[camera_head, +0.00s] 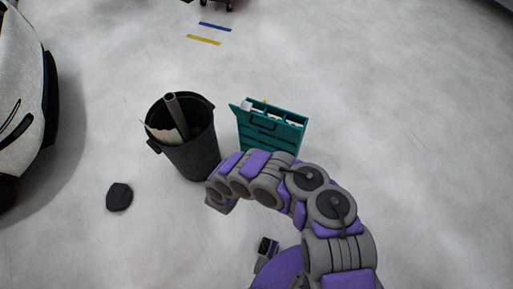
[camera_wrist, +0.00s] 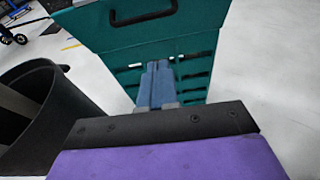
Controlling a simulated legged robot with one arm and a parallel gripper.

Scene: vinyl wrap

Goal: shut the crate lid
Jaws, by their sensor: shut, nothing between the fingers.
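The teal crate (camera_head: 275,142) stands upright on the floor in the head view, partly hidden behind my arm. Its top shows white contents in compartments, so it stands open. A teal panel with a dark handle, which looks like the lid (camera_head: 242,118), leans at the crate's near side. In the wrist view this lid (camera_wrist: 105,28) fills the upper part, with the crate's slotted wall (camera_wrist: 192,60) below it. My gripper (camera_wrist: 158,66) has its blue fingers together and empty, pointing at the slotted wall below the lid. I cannot tell whether they touch it.
A black bin (camera_head: 190,150) with a tube and a sheet inside stands close to the crate's left. A dark lump (camera_head: 119,197) lies on the floor farther left. A white vehicle (camera_head: 22,90) stands at the left edge. The floor right of the crate is clear.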

